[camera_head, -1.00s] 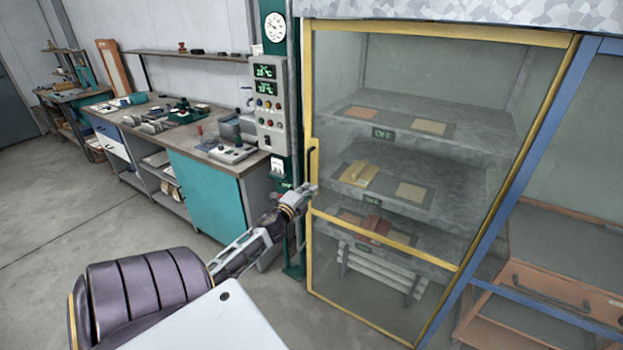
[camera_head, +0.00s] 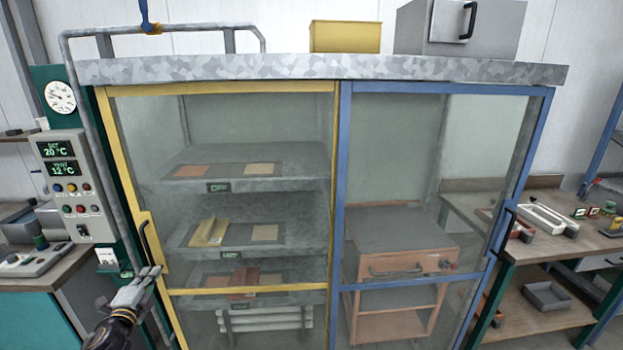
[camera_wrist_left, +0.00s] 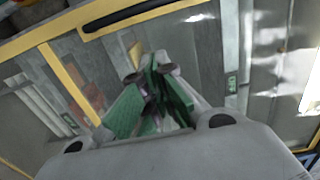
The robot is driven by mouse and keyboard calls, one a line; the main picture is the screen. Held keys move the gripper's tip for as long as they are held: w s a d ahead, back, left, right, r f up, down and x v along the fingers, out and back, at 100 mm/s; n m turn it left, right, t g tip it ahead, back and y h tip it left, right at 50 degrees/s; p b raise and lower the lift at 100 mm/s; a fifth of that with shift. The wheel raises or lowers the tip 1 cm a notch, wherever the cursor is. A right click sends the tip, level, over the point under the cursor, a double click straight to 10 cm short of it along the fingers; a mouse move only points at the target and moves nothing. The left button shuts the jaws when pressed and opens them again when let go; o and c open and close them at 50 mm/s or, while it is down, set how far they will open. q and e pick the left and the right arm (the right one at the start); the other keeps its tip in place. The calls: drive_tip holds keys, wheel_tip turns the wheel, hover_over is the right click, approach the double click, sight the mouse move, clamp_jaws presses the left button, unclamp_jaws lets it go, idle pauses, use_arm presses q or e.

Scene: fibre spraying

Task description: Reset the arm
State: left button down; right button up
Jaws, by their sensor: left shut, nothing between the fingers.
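My left gripper (camera_head: 150,276) is at the lower left of the head view, shut and empty. It is close to the black handle (camera_head: 149,243) of the yellow-framed door, just below it; I cannot tell whether it touches. The yellow-framed glass door (camera_head: 219,89) is shut. In the left wrist view the green finger pads of the gripper (camera_wrist_left: 155,100) are together in front of the glass, with the black handle (camera_wrist_left: 140,14) above them. My right gripper is not in view.
A control panel (camera_head: 70,185) stands left, a workbench (camera_head: 540,248) right.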

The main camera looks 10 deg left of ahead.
use_arm(q)
drive_tip(key=s+a+f+n+g, duration=0.3)
drive_tip(key=s+f+n, duration=0.1)
drive_tip(key=f, duration=0.7)
drive_tip(key=s+a+f+n+g, duration=0.2)
drive_tip(key=s+a+f+n, duration=0.15)
drive_tip(key=f, duration=0.85)
drive_tip(key=s+d+f+n+g+h, duration=0.1)
drive_tip(key=s+d+f+n+g, duration=0.15)
drive_tip(key=s+f, duration=0.65)
drive_tip(key=s+d+f+n+g, duration=0.1)
drive_tip(key=s+d+f+g, duration=0.3)
drive_tip(key=f, duration=0.9)
drive_tip(key=s+d+f+g+h, duration=0.1)
drive_tip(key=s+d+f, duration=0.5)
drive_tip(key=s, duration=0.2)
drive_tip(key=s+d+f+n+g+h, duration=0.1)
drive_tip(key=s+d+f, duration=0.45)
drive_tip(key=s, duration=0.25)
drive_tip(key=s+d+f+g+h, duration=0.1)
drive_tip(key=s+d+f+g, duration=0.1)
drive_tip(key=s+d+f, duration=0.7)
drive_tip(key=s+d, duration=0.4)
drive_tip(key=w+d+h, duration=0.1)
drive_tip(key=w+d, duration=0.2)
drive_tip(key=d, duration=0.5)
drive_tip(key=shift+w+d+f+h, duration=0.15)
drive_tip(key=shift+w+d+h, duration=0.1)
drive_tip(key=shift+d+h, duration=0.15)
